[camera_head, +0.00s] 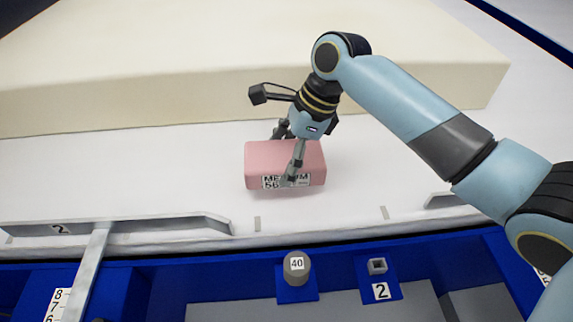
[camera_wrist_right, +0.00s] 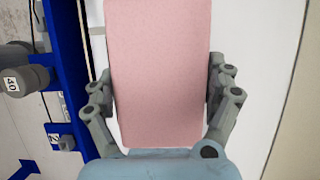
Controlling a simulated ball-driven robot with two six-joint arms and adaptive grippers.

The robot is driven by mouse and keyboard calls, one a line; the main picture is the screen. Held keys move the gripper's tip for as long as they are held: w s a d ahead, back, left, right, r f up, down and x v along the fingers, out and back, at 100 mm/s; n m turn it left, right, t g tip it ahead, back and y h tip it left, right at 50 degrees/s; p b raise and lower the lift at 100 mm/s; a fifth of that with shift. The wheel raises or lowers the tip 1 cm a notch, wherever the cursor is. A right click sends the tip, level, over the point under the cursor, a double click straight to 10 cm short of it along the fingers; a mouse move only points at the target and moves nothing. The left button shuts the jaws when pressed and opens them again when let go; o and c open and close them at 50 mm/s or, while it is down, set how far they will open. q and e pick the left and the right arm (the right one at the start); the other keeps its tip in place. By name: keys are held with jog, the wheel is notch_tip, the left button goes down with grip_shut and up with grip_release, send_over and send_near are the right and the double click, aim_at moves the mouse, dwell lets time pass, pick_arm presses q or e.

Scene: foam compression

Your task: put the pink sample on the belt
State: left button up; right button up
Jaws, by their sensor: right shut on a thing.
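The pink sample (camera_head: 262,158) is a block with a white label on its front side, reading "MEDIUM" on top. It is over the white belt (camera_head: 180,165), and I cannot tell whether it touches the surface. My right gripper (camera_head: 285,160) reaches down over the sample and is shut on it, one finger on the labelled front and one behind. In the right wrist view the pink sample (camera_wrist_right: 160,70) fills the space between the two fingers. My left gripper is not in view.
A long cream foam slab (camera_head: 170,60) lies behind the sample. A grey rail (camera_head: 130,228) marked "2" runs along the belt's near edge. In front is a blue frame (camera_head: 160,285) with a grey cylinder (camera_head: 297,268) labelled "40". White belt is clear left of the sample.

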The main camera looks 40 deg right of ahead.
jog(key=shift+w+d+f, duration=0.25)
jog(key=shift+f, duration=0.2)
notch_tip(320, 180, down, 3)
jog(key=shift+f+b, duration=0.2)
jog(key=shift+b, duration=0.2)
jog(key=o, duration=0.6)
jog(key=shift+f, duration=0.1)
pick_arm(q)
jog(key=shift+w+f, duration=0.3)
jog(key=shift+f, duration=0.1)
pick_arm(e)
jog(key=shift+o, duration=0.2)
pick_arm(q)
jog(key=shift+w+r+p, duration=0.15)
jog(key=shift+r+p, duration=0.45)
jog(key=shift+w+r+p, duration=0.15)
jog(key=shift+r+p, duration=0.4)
pick_arm(e)
jog(key=v, duration=1.2)
jog(key=shift+s, duration=0.1)
